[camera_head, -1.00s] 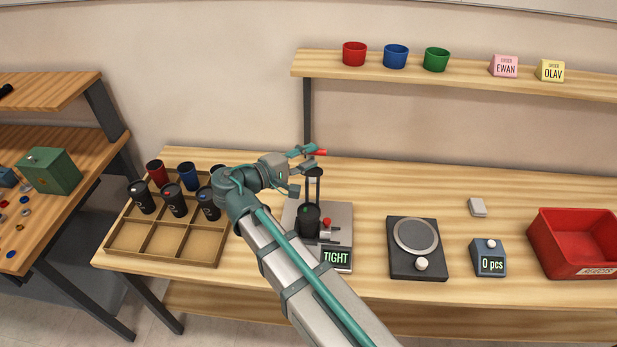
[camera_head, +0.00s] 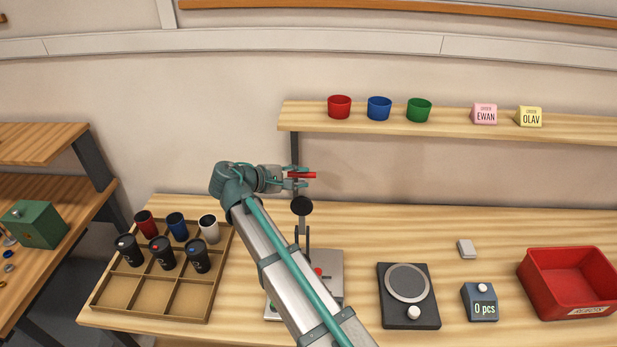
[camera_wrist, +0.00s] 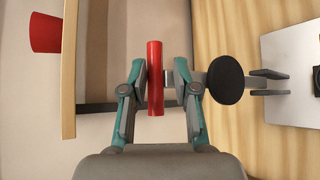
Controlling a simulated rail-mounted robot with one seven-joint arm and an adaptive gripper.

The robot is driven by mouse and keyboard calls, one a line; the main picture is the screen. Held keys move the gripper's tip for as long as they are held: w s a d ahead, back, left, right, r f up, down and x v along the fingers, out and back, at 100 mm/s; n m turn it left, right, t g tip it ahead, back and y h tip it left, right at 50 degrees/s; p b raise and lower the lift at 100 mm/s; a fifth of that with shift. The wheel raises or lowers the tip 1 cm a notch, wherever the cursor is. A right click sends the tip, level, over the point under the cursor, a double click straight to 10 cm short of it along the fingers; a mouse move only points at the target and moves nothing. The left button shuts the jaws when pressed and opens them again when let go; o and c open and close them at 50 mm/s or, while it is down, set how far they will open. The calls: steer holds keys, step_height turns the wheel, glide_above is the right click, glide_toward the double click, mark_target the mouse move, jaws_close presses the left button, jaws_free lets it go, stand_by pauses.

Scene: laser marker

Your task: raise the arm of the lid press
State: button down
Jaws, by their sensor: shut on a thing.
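The lid press stands on the table, its grey base (camera_head: 331,268) partly hidden behind my arm. Its arm is up: the round black pad (camera_head: 301,205) hangs well above the base, and the red handle (camera_head: 301,175) is at the top. My gripper (camera_head: 299,178) is shut on the red handle. In the wrist view the red handle (camera_wrist: 155,78) lies between the fingers of my gripper (camera_wrist: 157,95), with the black pad (camera_wrist: 225,80) to its right. Whether a cup stands in the press is hidden.
A wooden tray (camera_head: 142,303) with several cups stands left of the press. A black scale-like device (camera_head: 408,311), a counter box (camera_head: 479,301) and a red bin (camera_head: 567,301) stand to the right. The shelf (camera_head: 455,132) with cups and name cards is behind.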

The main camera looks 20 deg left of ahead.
steer(key=shift+f, duration=0.5)
steer(key=c, duration=1.1)
jaws_free()
steer(key=shift+c, duration=0.2)
steer(key=shift+o, duration=0.2)
steer(key=shift+w, duration=0.25)
steer(key=shift+a+r, duration=0.1)
steer(key=shift+r, duration=0.05)
steer(key=shift+s+a+r, duration=0.25)
steer(key=shift+s, duration=0.15)
steer(key=v, duration=1.1)
steer(key=shift+d, duration=0.2)
